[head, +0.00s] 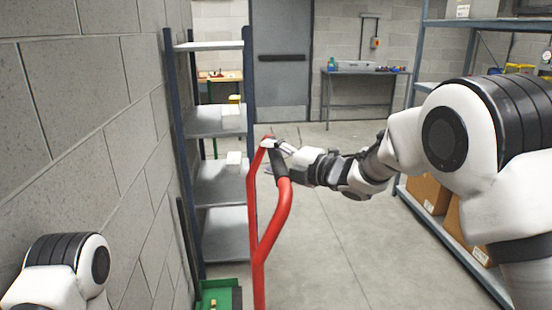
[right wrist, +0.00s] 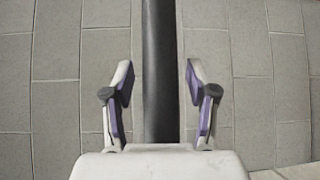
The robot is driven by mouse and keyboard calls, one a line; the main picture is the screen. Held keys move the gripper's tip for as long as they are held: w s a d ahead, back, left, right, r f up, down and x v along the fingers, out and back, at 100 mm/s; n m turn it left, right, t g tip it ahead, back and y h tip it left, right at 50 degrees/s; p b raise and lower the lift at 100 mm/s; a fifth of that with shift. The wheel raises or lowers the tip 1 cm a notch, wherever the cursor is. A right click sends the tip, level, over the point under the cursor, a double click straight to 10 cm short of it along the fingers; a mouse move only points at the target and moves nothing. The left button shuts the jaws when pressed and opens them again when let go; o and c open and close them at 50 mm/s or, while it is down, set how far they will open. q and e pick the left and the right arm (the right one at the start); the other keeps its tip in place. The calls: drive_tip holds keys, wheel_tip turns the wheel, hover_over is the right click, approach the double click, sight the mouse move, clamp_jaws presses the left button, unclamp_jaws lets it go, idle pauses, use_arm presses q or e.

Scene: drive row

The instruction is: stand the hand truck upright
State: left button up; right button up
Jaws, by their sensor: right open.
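The red hand truck (head: 259,260) stands in front of me in the head view. Its tubes rise from the bottom edge to a loop with a black grip (head: 279,168). Its base and wheels are out of view, and I cannot tell its exact tilt. My right gripper (head: 275,157) is at the top of the loop, beside the black grip. In the right wrist view, its two fingers (right wrist: 160,100) are open, one on each side of a dark bar (right wrist: 160,50), with gaps showing on both sides. My left gripper is not in view.
A block wall (head: 90,120) runs along the left. A shelf rack (head: 220,185) stands beyond the truck, with a green bin (head: 232,292) low by it. Another rack with cardboard boxes (head: 428,193) stands right. The floor (head: 340,250) between is clear.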

drive_tip(key=shift+s+d, duration=0.1)
drive_tip(key=shift+s, duration=0.1)
drive_tip(key=v, duration=1.1)
drive_tip(key=shift+d, duration=0.25)
drive_tip(key=shift+s, duration=0.15)
